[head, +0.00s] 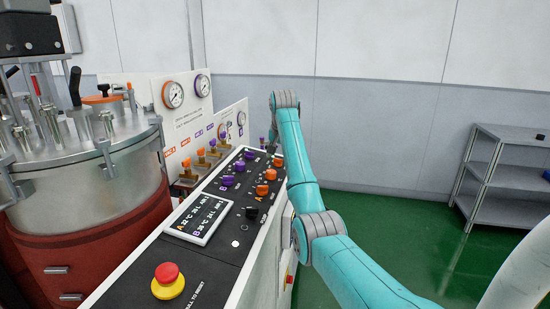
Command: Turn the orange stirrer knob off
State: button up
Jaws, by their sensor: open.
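Several orange knobs sit in a row on the black top of the control panel (215,254): a near one (262,189), a middle one (270,174) and a far one (278,161). Their labels are too small to read, so I cannot tell which is the stirrer knob or how each is set. My teal arm rises on the right of the panel, close beside the orange row in the picture. My gripper is not visible; the end of the arm is hidden behind its upper joint.
Left of the orange row are purple knobs (239,166), nearer a black knob (252,211), a display (199,218) and a red emergency button (167,273). A steel-lidded vessel (105,185) stands left. Gauges (173,94) stand behind. Green floor (440,250) is clear before the shelf (505,180).

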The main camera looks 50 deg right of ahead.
aim_at(278, 162)
jog(key=shift+x, duration=1.2)
jog(key=c, duration=1.2)
jog(key=shift+o, duration=0.2)
jog(key=n+t, duration=0.1)
jog(key=n, duration=0.3)
jog(key=shift+s+d+y, duration=0.1)
jog(key=shift+s+y, duration=0.05)
jog(key=shift+y, duration=0.25)
jog(key=n+t+y, duration=0.1)
jog(key=n, duration=0.3)
jog(key=shift+n, duration=0.4)
jog(key=shift+t+y, duration=0.3)
jog(key=shift+d, duration=0.1)
